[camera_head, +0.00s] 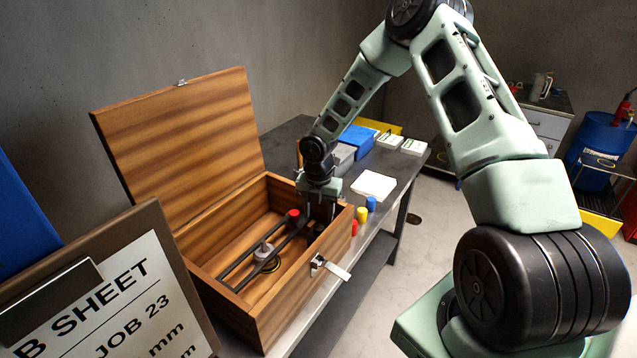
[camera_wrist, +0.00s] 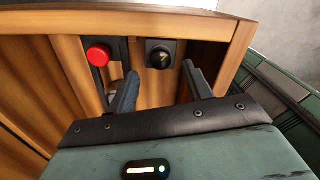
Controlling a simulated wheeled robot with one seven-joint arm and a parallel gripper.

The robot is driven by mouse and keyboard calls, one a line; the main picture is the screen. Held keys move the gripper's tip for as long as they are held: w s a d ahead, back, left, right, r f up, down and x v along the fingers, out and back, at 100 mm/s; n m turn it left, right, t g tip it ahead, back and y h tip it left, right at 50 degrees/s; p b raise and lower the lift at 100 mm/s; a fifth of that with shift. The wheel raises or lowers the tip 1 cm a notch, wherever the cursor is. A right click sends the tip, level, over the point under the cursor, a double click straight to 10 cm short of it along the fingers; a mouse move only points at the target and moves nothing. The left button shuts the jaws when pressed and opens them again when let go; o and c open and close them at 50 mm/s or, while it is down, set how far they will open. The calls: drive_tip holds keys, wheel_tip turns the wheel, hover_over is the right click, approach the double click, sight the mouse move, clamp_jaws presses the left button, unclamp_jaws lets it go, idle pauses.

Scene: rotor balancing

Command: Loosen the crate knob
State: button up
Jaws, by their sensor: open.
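The open wooden crate (camera_head: 245,312) stands on the table with its lid (camera_head: 180,130) tipped back. In the wrist view a black knob (camera_wrist: 159,54) sits near the crate's end wall, with a yellowish mark on top. A red knob (camera_wrist: 98,55) sits to its left on a dark bar; it also shows in the head view (camera_head: 293,214). My gripper (camera_wrist: 162,85) is open and empty, pointing down into the crate at its right end. The black knob lies ahead of the gap between the fingers, apart from them. In the head view my gripper (camera_head: 319,208) partly hides that corner.
Dark rails and a grey part (camera_head: 264,250) lie inside the crate. A metal latch (camera_head: 330,267) juts from its front. Red, yellow (camera_head: 362,215) and blue pieces stand beside it on the table. A job sheet (camera_head: 120,310) fills the lower left. The crate walls are close around my gripper.

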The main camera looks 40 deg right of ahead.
sight(318, 227)
wheel_tip(318, 227, up, 13)
drive_tip(key=b, duration=0.2)
drive_tip(key=shift+a, duration=0.1)
idle(0.5)
